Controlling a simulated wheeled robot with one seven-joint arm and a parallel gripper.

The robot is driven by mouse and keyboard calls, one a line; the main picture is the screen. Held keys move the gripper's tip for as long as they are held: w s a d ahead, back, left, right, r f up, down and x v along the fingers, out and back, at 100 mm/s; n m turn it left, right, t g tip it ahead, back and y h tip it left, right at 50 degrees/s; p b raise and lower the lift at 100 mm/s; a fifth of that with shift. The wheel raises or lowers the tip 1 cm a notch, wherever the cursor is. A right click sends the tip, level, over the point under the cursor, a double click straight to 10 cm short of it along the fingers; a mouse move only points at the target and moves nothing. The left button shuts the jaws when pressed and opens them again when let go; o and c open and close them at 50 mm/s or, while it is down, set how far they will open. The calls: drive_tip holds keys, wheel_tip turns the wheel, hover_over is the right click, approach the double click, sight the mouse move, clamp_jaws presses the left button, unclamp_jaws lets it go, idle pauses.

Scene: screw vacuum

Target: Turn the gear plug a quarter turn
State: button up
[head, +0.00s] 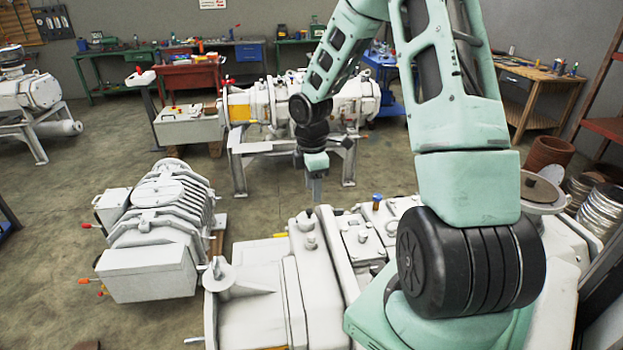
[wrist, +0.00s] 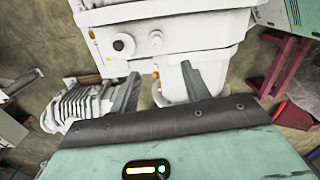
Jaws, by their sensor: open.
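A white screw vacuum pump (head: 330,260) stands below my gripper, with several small caps and fittings on its top. I cannot tell for certain which fitting is the gear plug. A round cap (head: 306,221) rises from its top, and a small blue-and-orange fitting (head: 377,201) sits farther back. In the wrist view, a white housing shows a dark round fitting (wrist: 123,43) and a small pale knob (wrist: 155,38), both beyond my fingertips. My gripper (head: 316,192) hangs above the pump's far edge, apart from it. In the wrist view my gripper (wrist: 162,85) is open, with nothing between its fingers.
A ribbed white pump (head: 160,235) stands at the left, with floor between it and the near pump. Another pump on a stand (head: 300,105) is behind my gripper. Workbenches line the back wall. Stacked metal discs (head: 598,205) stand at the right.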

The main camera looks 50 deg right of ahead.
sight(311, 235)
drive_tip(key=f+n, duration=0.5)
drive_tip(key=f+n+p, duration=0.1)
drive_tip(key=f+n, duration=0.3)
drive_tip(key=f, duration=0.2)
drive_tip(key=f+n, duration=0.5)
drive_tip(key=f, duration=0.1)
drive_tip(key=shift+w+n, duration=0.3)
drive_tip(key=shift+p, duration=0.3)
clamp_jaws()
